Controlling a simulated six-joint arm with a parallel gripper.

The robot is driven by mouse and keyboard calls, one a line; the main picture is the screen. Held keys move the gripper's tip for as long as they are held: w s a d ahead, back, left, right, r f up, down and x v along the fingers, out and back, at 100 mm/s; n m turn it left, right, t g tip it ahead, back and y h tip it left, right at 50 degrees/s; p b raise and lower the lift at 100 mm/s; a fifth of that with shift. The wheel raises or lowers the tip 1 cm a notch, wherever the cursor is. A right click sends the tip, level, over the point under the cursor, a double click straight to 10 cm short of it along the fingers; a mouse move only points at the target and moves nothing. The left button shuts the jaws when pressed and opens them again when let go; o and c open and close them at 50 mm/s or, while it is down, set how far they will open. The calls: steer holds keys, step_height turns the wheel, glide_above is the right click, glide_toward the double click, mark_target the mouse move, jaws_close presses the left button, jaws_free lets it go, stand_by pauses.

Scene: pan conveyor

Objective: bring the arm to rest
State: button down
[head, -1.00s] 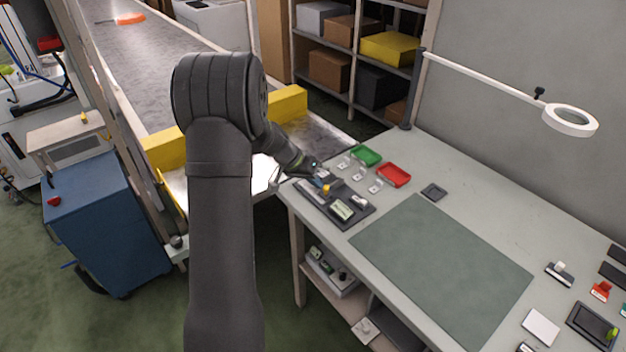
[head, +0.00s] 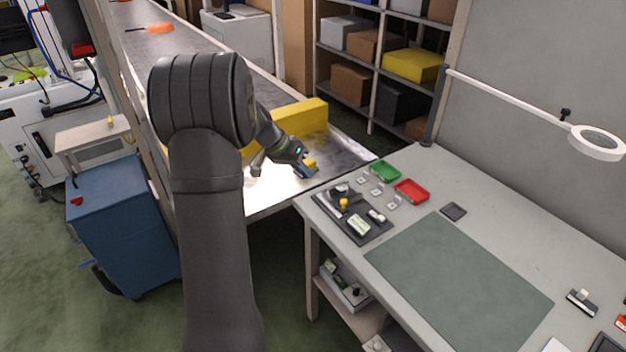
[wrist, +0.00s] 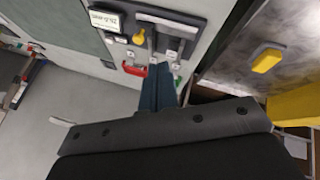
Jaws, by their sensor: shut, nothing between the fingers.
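My gripper (head: 308,173) is over the near end of the conveyor (head: 345,158), close to the bench's left corner. Its blue fingers (wrist: 158,88) are together in the wrist view, with nothing between them. My arm reaches up and forward, bent at the elbow. A small yellow piece (wrist: 267,60) lies on the metal conveyor surface to the right in the wrist view. In the head view it shows right beside the fingertips (head: 311,162); whether they touch is unclear.
The bench (head: 490,210) holds a dark fixture (head: 375,232) with a small display and yellow knob, a green tray (head: 385,172), a red tray (head: 412,191) and a green mat (head: 455,270). Yellow guide blocks (head: 300,119) flank the belt. A magnifier lamp (head: 597,142) overhangs the bench.

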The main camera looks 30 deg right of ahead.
steer(key=shift+w+a+r, duration=0.1)
steer(key=shift+a+r, duration=0.1)
steer(key=shift+r, duration=0.1)
steer(key=x, duration=1)
steer(key=shift+d, duration=0.1)
steer(key=s, duration=0.1)
steer(key=s+d, duration=0.1)
steer(key=s+f, duration=0.1)
steer(key=shift+s+d, duration=0.4)
steer(key=shift+w+r, duration=0.1)
steer(key=shift+w, duration=1.05)
